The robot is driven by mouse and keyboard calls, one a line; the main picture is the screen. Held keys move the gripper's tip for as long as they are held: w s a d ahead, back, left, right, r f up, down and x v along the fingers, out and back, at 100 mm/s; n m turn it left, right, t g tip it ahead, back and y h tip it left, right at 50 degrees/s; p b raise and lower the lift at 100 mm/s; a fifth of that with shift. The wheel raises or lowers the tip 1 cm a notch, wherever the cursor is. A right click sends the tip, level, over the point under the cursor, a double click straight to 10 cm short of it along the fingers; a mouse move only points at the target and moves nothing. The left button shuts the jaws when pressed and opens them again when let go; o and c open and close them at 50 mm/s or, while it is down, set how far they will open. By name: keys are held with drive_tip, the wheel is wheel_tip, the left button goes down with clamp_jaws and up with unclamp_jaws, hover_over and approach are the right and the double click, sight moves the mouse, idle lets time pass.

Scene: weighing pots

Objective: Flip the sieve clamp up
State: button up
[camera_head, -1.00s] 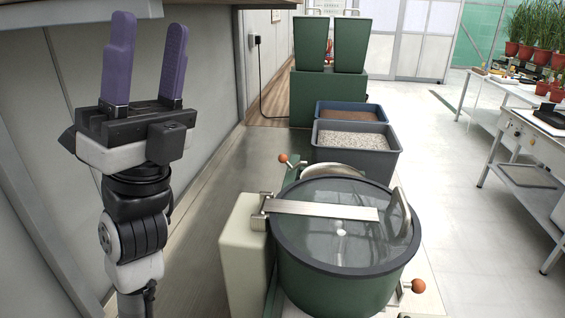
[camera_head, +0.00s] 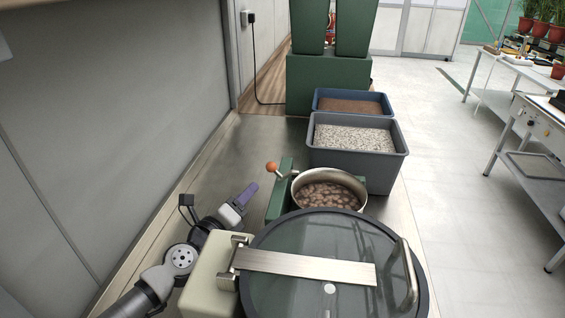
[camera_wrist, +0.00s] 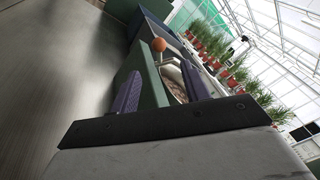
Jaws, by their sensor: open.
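The sieve is a round metal pan (camera_head: 329,190) holding brown lumps, behind the large lidded drum in the head view. A lever with an orange ball knob (camera_head: 271,167), seemingly the sieve clamp, sits at the upper left of a green bracket (camera_head: 286,186) beside the pan. In the wrist view, the knob (camera_wrist: 159,45) appears just beyond my fingertips, near the green bracket (camera_wrist: 150,85). My gripper (camera_wrist: 162,68) is open and empty, its purple fingers pointing toward the knob. In the head view it is low at the left of the bracket, apart from the knob.
The green drum with a glass lid (camera_head: 330,240) and metal strap fills the front, beside a cream housing (camera_head: 212,272). A grey bin of pale granules (camera_head: 352,160) and a blue bin of soil (camera_head: 352,93) stand behind. A wall (camera_head: 110,120) runs along the left.

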sight(269, 169)
drive_tip(key=p+x, duration=0.4)
drive_tip(key=x, duration=0.8)
drive_tip(key=shift+p, duration=0.4)
drive_tip(key=shift+w+d+f, duration=0.2)
drive_tip(key=shift+w+d, duration=0.2)
drive_tip(key=shift+w, duration=0.3)
drive_tip(key=c, duration=0.9)
drive_tip(key=shift+c, duration=0.2)
